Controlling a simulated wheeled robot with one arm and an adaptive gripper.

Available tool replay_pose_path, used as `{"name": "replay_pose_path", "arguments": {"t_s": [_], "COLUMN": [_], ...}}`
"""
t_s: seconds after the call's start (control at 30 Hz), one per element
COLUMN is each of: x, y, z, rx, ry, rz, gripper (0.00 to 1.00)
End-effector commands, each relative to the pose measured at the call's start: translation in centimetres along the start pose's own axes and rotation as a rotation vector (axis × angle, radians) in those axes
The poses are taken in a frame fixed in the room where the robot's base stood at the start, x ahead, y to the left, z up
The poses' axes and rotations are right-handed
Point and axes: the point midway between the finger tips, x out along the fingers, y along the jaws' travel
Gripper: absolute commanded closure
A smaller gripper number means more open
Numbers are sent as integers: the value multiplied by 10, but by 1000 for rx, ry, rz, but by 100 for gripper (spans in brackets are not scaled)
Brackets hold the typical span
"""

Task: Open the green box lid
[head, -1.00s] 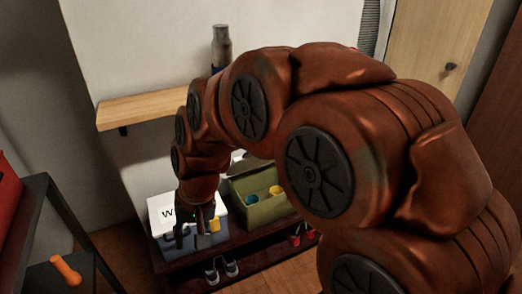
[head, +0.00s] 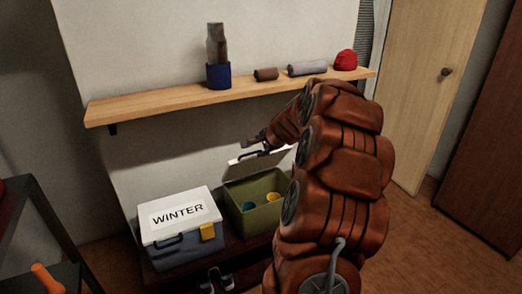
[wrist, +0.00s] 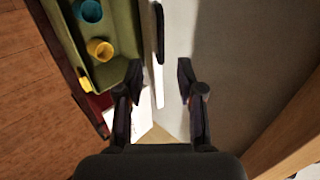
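The green box (head: 262,219) stands on the low rack, its inside showing a blue cup (head: 249,206) and a yellow cup (head: 273,198). Its pale lid (head: 243,170) is raised at the back, tilted up towards the wall. In the wrist view the box (wrist: 122,25) is at upper left, and the lid (wrist: 148,50) shows as a narrow pale strip with a dark handle (wrist: 159,33). My gripper (wrist: 158,72) is open, with its fingers apart on either side of the line of the lid's edge; contact is unclear. In the head view my gripper (head: 251,147) is just above the raised lid.
A closed grey box with a white "WINTER" lid (head: 180,214) stands left of the green box. A wooden shelf (head: 160,104) above holds a bottle, two rolls and a red cap. Shoes sit below the boxes. A dark rack (head: 40,215) stands at far left.

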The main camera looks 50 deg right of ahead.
Motion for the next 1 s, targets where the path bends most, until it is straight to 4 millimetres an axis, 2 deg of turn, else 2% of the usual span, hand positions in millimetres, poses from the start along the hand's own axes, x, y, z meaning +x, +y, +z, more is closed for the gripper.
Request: {"name": "replay_pose_path", "arguments": {"t_s": [0.27, 1.0], "x": [16, 86], "y": [0, -1], "z": [-4, -4], "rx": [7, 6], "ry": [8, 6], "rz": [-5, -3], "gripper": [62, 62]}}
